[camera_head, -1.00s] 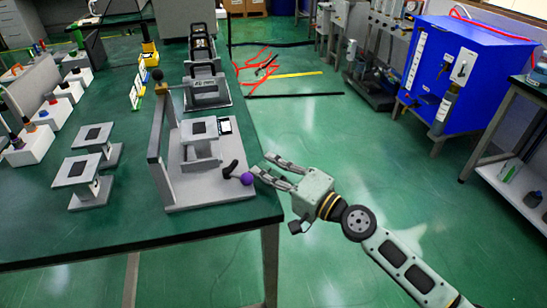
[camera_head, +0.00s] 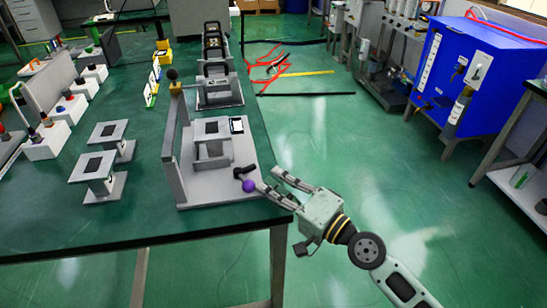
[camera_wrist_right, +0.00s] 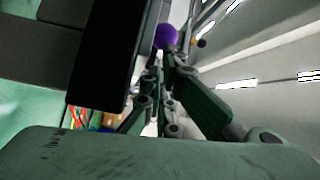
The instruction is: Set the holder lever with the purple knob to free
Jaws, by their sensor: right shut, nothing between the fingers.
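The purple knob (camera_head: 249,186) sits on the short black holder lever (camera_head: 243,173) at the front right of a grey fixture plate (camera_head: 205,190) on the green table. My right gripper (camera_head: 266,178) is just right of the knob, low over the table's right edge. It is shut and holds nothing. One finger's tip seems to touch the knob's right side, but I cannot be sure. In the right wrist view the knob (camera_wrist_right: 166,36) shows beyond the fingertips, beside a large dark block. My left gripper is not in view.
Two grey stands (camera_head: 98,168) are farther left. The floor right of the table is open up to the blue cabinet (camera_head: 455,75).

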